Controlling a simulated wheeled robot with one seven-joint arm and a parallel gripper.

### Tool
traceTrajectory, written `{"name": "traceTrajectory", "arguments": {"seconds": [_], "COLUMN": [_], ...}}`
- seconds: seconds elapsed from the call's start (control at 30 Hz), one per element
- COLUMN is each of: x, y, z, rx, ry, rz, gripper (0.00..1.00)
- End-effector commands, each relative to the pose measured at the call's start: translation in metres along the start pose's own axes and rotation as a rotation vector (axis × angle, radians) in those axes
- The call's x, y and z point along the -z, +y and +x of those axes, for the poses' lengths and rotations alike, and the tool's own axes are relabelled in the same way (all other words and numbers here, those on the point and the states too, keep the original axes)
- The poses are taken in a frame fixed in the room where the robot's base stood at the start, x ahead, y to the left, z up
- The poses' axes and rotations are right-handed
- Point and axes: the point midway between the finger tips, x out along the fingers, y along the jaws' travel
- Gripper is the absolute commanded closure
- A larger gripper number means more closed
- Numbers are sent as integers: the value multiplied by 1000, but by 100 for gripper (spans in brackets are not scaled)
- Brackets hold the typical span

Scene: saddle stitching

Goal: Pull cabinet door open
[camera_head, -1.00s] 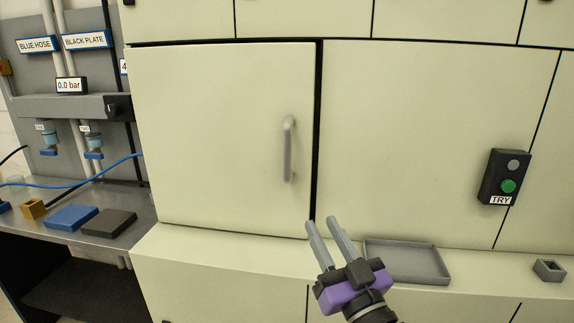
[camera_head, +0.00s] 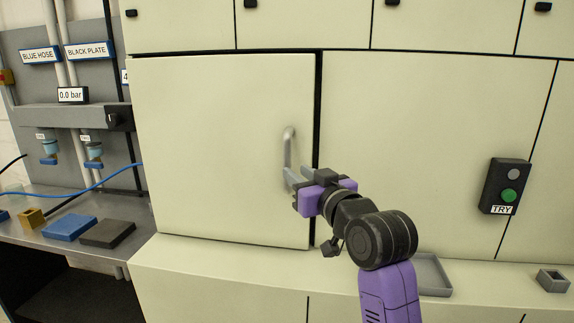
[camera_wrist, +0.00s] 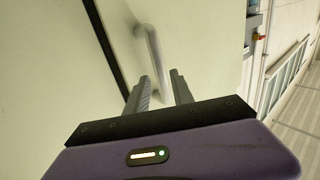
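The cream cabinet door (camera_head: 220,150) is closed, with a dark gap along its right edge. Its grey vertical handle (camera_head: 288,148) is near that right edge. My gripper (camera_head: 290,178) is at the lower part of the handle and hides its lower end in the head view. In the wrist view the handle (camera_wrist: 152,50) shows beyond the two grey fingertips (camera_wrist: 160,85). The fingers are apart, with a visible gap between them. Whether the handle is between them or just ahead of them I cannot tell.
A black box with a green button (camera_head: 508,195) labelled TRY is on the panel to the right. At left a bench holds a blue plate (camera_head: 70,229) and a black plate (camera_head: 107,234).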

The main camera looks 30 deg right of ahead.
Motion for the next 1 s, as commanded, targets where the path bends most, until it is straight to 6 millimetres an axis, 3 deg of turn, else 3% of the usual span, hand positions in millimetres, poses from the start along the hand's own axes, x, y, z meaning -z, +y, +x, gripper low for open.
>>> {"name": "traceTrajectory", "arguments": {"seconds": [0.2, 0.4, 0.77, 0.8, 0.93, 1.0], "x": [1, 1, 0, 0, 0, 0], "y": [0, 0, 0, 0, 0, 0], "z": [35, 58, 65, 65, 65, 65], "rx": [0, 0, -1, -1, -1, -1], "ry": [-1, 2, 3, 3, 3, 3], "rz": [0, 1, 1, 1, 1, 1], "gripper": [71, 71, 71, 73, 99, 100]}}
